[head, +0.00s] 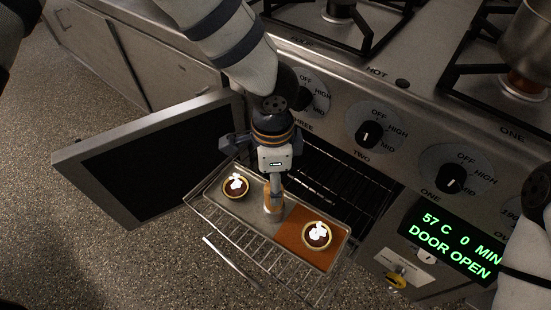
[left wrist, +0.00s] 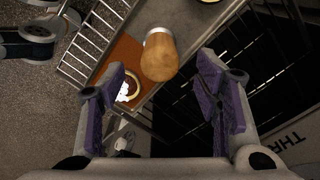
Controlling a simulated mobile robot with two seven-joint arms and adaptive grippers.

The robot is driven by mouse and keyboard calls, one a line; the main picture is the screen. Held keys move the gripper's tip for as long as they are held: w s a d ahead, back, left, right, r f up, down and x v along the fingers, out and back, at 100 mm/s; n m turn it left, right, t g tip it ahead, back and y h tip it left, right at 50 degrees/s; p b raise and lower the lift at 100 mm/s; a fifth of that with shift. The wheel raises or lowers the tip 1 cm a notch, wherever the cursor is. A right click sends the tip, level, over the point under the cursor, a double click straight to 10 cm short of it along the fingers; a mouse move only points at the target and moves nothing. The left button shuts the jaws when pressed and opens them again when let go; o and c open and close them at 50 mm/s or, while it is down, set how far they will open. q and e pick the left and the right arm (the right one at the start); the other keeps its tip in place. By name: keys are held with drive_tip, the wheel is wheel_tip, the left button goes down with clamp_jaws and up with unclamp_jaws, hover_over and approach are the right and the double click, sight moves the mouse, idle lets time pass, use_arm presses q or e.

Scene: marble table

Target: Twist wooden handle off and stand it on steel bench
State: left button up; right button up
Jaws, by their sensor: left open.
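A wooden handle (head: 274,196) stands upright on a steel base (head: 273,212) on the baking tray in the head view. The wooden handle shows in the left wrist view (left wrist: 160,58) with a steel collar (left wrist: 158,33) at its far end. My left gripper (head: 272,178) is above the handle. My right gripper is out of view. I cannot tell which steel surface is the bench.
The baking tray (head: 220,212) holds two tarts (head: 235,185) (head: 317,235) and lies on the pulled-out oven rack (head: 197,203). The oven door (head: 150,150) stands open at left. Burner knobs (head: 366,134) line the front panel. A display (head: 460,240) reads door open.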

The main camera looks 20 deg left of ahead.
use_arm(q)
wheel_tip(320, 180, down, 6)
drive_tip(key=shift+r+b, duration=0.1)
drive_tip(key=shift+b, duration=0.25)
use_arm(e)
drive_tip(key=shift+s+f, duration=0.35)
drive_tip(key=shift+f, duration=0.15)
use_arm(q)
drive_tip(key=c, duration=1.3)
drive_tip(key=shift+o, duration=1.3)
drive_tip(key=shift+c, duration=0.8)
drive_tip(key=n, duration=0.3)
drive_tip(key=shift+r+n, duration=0.1)
drive_tip(key=shift+n, duration=0.3)
drive_tip(key=n, duration=0.7)
drive_tip(key=shift+r+p, duration=1.55)
drive_tip(key=shift+r, duration=1.45)
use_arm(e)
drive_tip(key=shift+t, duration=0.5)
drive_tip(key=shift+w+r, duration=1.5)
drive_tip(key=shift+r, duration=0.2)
